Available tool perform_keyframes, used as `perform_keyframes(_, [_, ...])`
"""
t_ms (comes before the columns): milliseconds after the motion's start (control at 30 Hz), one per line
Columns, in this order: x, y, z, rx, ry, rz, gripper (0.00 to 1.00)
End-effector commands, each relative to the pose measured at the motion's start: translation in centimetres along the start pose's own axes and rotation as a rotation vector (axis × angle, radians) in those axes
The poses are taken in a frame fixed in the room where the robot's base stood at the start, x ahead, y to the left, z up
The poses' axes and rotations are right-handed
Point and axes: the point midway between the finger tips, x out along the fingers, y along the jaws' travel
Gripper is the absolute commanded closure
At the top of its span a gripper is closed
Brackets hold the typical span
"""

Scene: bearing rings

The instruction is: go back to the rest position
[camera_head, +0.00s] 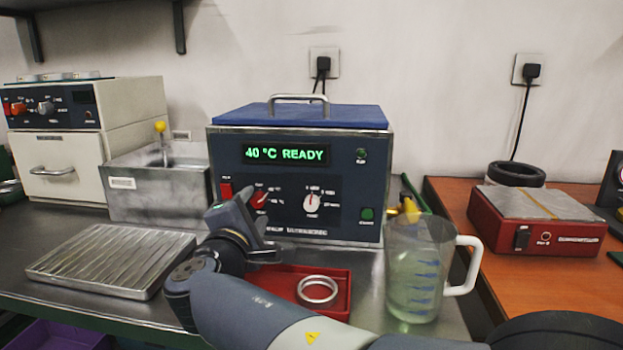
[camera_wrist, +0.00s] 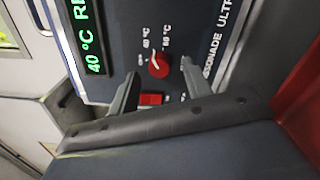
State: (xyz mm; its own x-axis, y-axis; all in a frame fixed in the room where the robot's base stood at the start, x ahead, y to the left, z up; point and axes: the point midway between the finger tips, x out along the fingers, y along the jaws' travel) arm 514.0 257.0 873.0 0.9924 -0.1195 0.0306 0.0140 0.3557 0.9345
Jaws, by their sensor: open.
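My gripper (camera_head: 250,218) is in front of the left part of the ultrasonic cleaner's front panel (camera_head: 345,150), near its red knob and red switch. In the wrist view my gripper (camera_wrist: 160,82) has its two fingers apart with nothing held between them. The red knob (camera_wrist: 159,65) and the red switch (camera_wrist: 151,99) show between and beyond the fingers. The cleaner's green display (camera_head: 286,155) reads 40 °C READY, and its blue lid (camera_head: 300,117) is on. Whether a finger touches the panel I cannot tell.
A ridged metal plate (camera_head: 110,262) and a steel tank (camera_head: 150,190) are at left. A red device (camera_head: 535,228) sits on the wooden table at right.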

Motion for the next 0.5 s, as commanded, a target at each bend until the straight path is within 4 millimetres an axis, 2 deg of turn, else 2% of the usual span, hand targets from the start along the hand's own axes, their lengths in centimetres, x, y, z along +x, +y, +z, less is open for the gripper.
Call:
perform_keyframes(100, [2.5, -0.2, 0.1, -0.003, -0.003, -0.001, 0.53])
perform_keyframes(167, [2.0, 0.6, 0.2, -0.046, 0.003, 0.0, 0.53])
perform_keyframes(500, [2.0, 0.5, 0.2, -0.247, 0.009, -0.002, 0.53])
